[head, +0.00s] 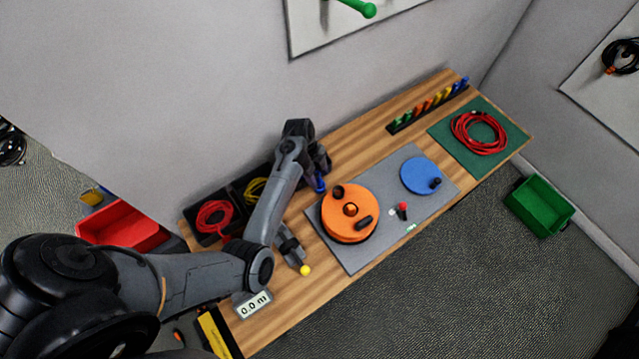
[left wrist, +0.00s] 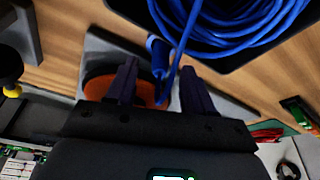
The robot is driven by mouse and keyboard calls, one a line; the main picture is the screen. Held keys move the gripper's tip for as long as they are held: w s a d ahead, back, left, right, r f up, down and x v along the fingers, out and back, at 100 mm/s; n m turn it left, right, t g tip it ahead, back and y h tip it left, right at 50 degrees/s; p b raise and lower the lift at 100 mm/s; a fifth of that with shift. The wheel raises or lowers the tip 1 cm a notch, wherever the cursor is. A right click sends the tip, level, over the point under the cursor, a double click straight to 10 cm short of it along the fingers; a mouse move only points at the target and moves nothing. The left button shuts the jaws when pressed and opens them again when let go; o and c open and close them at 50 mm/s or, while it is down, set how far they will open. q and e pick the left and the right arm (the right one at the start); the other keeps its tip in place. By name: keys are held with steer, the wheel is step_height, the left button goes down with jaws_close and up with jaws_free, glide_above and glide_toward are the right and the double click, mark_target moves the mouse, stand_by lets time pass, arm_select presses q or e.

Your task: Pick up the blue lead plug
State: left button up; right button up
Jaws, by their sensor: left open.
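The blue lead plug (left wrist: 159,58) shows in the left wrist view, between the two fingers of my left gripper (left wrist: 158,75). A thin blue cable runs from beside it up to a blue coil (left wrist: 235,22) in a dark bin. The fingers are open, with a gap on both sides of the plug. In the head view my left gripper (head: 318,172) is over the bins at the back of the bench, and a bit of blue (head: 320,186) shows just under it. The arm hides most of that bin and the blue coil. My right gripper is not in view.
Dark bins hold a red coil (head: 213,214) and a yellow coil (head: 256,188). An orange reel (head: 347,222) and a blue disc (head: 419,172) lie on a grey mat (head: 358,258). A grey fixture with a yellow knob (head: 305,270) stands near the arm. A green mat (head: 510,150) holds a red cable.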

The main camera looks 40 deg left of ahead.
mark_target(320, 184)
arm_select(q)
steer(key=shift+x, duration=1.4)
jaws_close()
